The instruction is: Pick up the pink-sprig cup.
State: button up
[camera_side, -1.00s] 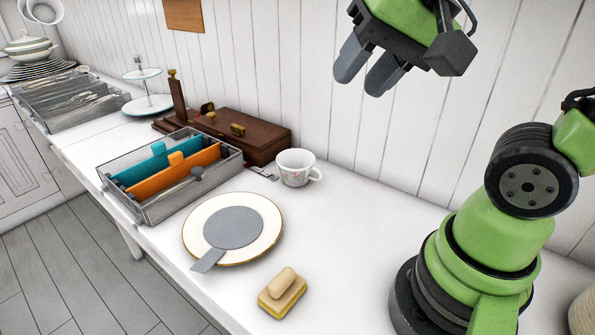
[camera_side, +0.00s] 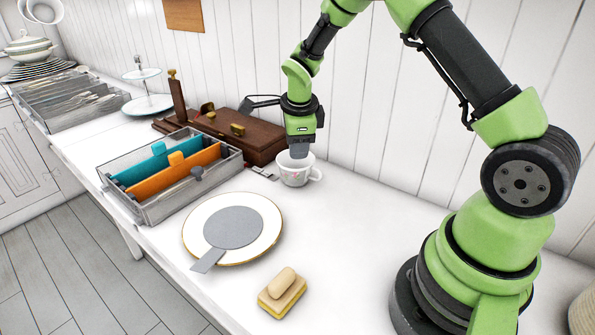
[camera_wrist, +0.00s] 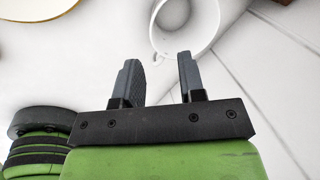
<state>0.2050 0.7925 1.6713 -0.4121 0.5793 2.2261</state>
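The pink-sprig cup (camera_side: 296,178) is white with small pink marks and stands upright on the white counter, its handle to the right in the side view. In the wrist view, part of the cup (camera_wrist: 207,24) shows at the top, cut off by the frame edge. My gripper (camera_side: 299,151) points down right over the cup, its fingertips close to the rim. In the wrist view my gripper (camera_wrist: 158,62) has its two fingers apart with nothing held between them. Whether a finger is inside the cup or touching it, I cannot tell.
A brown wooden box (camera_side: 262,148) stands close behind and left of the cup. A grey divided tray (camera_side: 150,208) is further left. The counter right of the cup is clear.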

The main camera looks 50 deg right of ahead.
aim_at(298, 170)
jog(key=x, duration=0.8)
jog(key=shift+s+a+f, duration=0.1)
jog(key=shift+s, duration=0.2)
jog(key=shift+c, duration=0.2)
grip_shut()
